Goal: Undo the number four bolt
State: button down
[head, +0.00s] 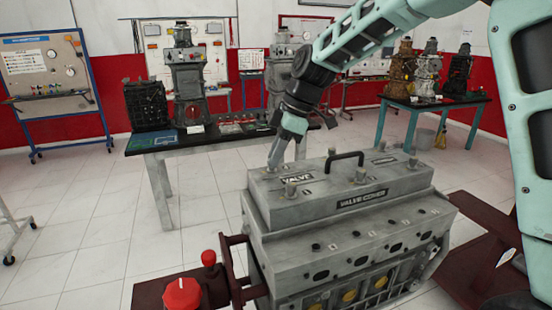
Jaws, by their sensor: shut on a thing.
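The grey valve cover (392,184) lies on the engine block (345,250) in front of me, with a black handle on top. Several bolts stand on it: front left (291,188), front middle (361,175), front right (413,162), back middle (332,153) and back right (382,146). My gripper (273,166) points down at the back left corner of the cover and is shut on a bolt there, which its fingers mostly hide. The bolt numbers are too small to read, so I cannot tell which is number four.
A red knob (182,295) and dark red stand arms (480,250) flank the block. A dark workbench (150,143) with engine parts stands behind on the left, another table (440,101) with engines at back right.

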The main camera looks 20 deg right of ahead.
jog(key=n, duration=0.1)
jog(key=n+g, duration=0.1)
jog(key=n, duration=0.1)
jog(key=n+g+p, duration=0.1)
jog(key=shift+w+r+n, duration=0.1)
jog(key=shift+w+n, duration=0.15)
jog(key=shift+n, duration=0.05)
jog(key=n+g+p, duration=0.1)
jog(key=n, duration=0.1)
jog(key=n+g+p, duration=0.1)
jog(key=n+p, duration=0.1)
jog(key=n, duration=0.1)
jog(key=shift+w+h, duration=0.2)
jog(key=shift+h, duration=0.1)
jog(key=n+p, duration=0.1)
jog(key=n+h+p, duration=0.1)
jog(key=n, duration=0.1)
jog(key=n+g+p, duration=0.1)
jog(key=n, duration=0.1)
jog(key=shift+w+a, duration=0.15)
jog(key=shift+a, duration=0.1)
jog(key=n+h+p, duration=0.1)
jog(key=n, duration=0.1)
jog(key=n+h+p, duration=0.1)
jog(key=n, duration=0.1)
jog(key=shift+a+n+g, duration=0.15)
jog(key=shift+n+g, duration=0.15)
jog(key=shift+g, duration=0.1)
